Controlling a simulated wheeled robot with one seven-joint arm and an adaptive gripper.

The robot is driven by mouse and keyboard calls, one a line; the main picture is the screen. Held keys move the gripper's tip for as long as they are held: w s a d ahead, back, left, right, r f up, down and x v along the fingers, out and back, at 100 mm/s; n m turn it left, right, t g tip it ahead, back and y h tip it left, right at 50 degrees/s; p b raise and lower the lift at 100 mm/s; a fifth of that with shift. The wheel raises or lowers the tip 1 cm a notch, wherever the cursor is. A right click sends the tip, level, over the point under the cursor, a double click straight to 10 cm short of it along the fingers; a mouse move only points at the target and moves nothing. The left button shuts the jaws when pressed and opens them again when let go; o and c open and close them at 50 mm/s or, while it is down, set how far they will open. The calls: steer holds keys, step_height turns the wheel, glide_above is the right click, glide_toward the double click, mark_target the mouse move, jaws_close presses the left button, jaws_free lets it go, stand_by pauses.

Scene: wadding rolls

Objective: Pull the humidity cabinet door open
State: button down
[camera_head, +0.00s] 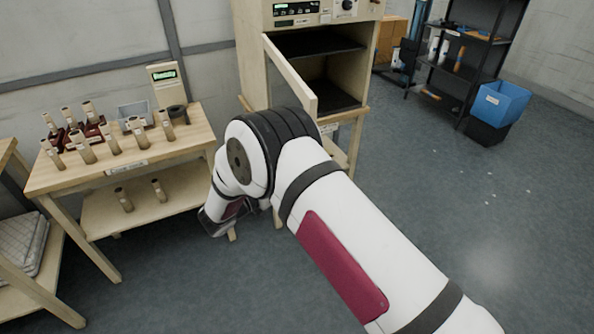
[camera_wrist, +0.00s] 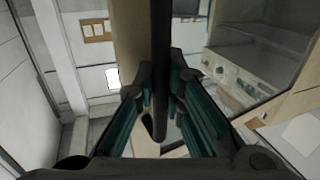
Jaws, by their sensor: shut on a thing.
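The humidity cabinet (camera_head: 365,50) stands on a wooden stand at the top centre of the head view, with dark shelves showing inside. Its cream-framed door (camera_head: 306,94) stands open, swung out from the left side; my arm hides its lower part. In the wrist view a dark upright bar, the door handle (camera_wrist: 160,40), runs between the teal-padded fingers of my gripper (camera_wrist: 159,88). The gripper is shut on this handle. In the head view the gripper is hidden behind my arm.
A wooden table (camera_head: 125,172) at left holds several wadding rolls, red racks and a small display device (camera_head: 165,82). A dark shelf rack (camera_head: 465,70) and a blue bin (camera_head: 498,102) stand at the upper right.

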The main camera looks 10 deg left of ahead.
steer(key=shift+s, duration=0.15)
steer(key=c, duration=1.6)
jaws_free()
steer(key=shift+c, duration=0.2)
steer(key=v, duration=1.2)
